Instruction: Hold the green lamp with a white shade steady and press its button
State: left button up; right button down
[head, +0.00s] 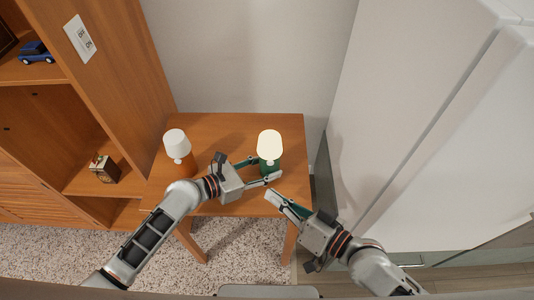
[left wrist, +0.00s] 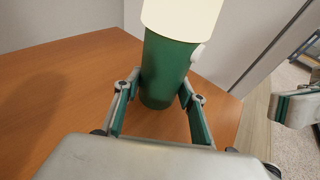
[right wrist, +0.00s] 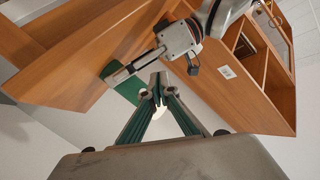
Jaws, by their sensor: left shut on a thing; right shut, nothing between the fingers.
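The green lamp stands on the wooden table; its cream-white shade (head: 270,145) looks brightly lit. My left gripper (head: 263,172) is shut around its green body (left wrist: 165,75), one finger on each side, in the left wrist view. A small white button (left wrist: 197,52) sticks out of the upper right side of the body there. My right gripper (head: 271,196) is shut and empty, in front of the lamp near the table's front edge, apart from it. In the right wrist view the lamp's green body (right wrist: 124,88) shows beyond my right fingertips, which partly hide the shade.
An orange lamp with a white shade (head: 177,145) stands to the left on the table (head: 230,128). A wooden shelf (head: 125,50) with a blue toy car (head: 36,52) and a small box (head: 104,169) is at the left. A white cabinet (head: 430,120) stands at the right.

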aim_at(270, 163)
jog(key=shift+w+a, duration=0.15)
jog(key=shift+w, duration=2.85)
jog(key=shift+w, duration=0.45)
jog(key=shift+w, duration=0.4)
jog(key=shift+s, duration=0.85)
jog(key=shift+s, duration=0.1)
